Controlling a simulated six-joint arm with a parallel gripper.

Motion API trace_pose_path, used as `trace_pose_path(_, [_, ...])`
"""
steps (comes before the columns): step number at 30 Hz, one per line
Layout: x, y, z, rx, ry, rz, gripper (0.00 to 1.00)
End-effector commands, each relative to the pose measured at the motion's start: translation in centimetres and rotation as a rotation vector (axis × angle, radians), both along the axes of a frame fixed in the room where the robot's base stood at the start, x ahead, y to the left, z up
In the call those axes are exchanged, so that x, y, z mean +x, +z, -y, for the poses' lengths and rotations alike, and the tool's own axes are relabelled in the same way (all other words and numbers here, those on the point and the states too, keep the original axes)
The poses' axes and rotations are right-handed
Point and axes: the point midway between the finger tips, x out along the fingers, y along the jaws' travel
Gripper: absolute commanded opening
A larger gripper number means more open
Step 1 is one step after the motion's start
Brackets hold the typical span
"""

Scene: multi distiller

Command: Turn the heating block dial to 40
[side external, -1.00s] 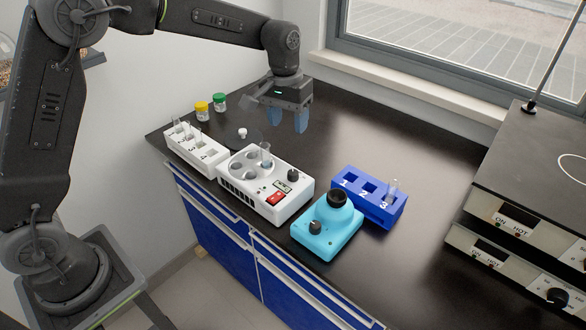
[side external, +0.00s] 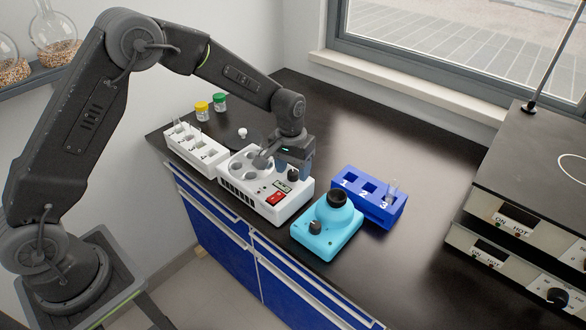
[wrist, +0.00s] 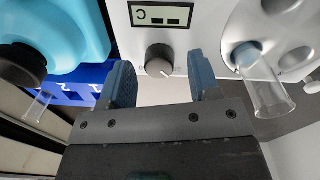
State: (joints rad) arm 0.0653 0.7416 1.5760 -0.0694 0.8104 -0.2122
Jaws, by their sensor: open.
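The heating block (side external: 250,200) is a white box with round wells, a red switch (side external: 274,197) and a small display (side external: 282,186). Its black dial (side external: 293,175) is at the right end of its top; in the wrist view the dial (wrist: 159,59) has a pale pointer mark. The display (wrist: 160,14) appears upside down there, with a C and dashes. My gripper (wrist: 162,80) is open, its two blue fingers on either side of the dial with gaps to it. In the side view my gripper (side external: 297,170) is low over the dial.
A glass tube (wrist: 262,85) stands in a block well. A turquoise device (side external: 327,230) and a blue numbered rack (side external: 372,205) are to the right. A white tube rack (side external: 192,152) is left. Dark bench (side external: 355,125) behind is clear.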

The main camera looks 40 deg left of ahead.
Motion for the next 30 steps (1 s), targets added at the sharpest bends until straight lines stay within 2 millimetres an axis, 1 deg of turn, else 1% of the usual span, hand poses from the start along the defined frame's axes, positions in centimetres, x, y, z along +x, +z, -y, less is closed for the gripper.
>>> trace_pose_path(3, [-0.03,-0.43,0.03,0.0,0.0,-0.001,0.56])
trace_pose_path(10, [-0.03,-0.45,0.03,0.0,0.0,-0.001,0.56])
trace_pose_path(25, [-0.02,-0.39,0.01,0.0,0.0,-0.001,0.08])
trace_pose_path(26, [-0.02,-0.39,0.01,0.0,0.0,-0.001,0.07])
trace_pose_path(30, [-0.01,-0.38,0.02,0.0,-0.006,-0.001,0.07])
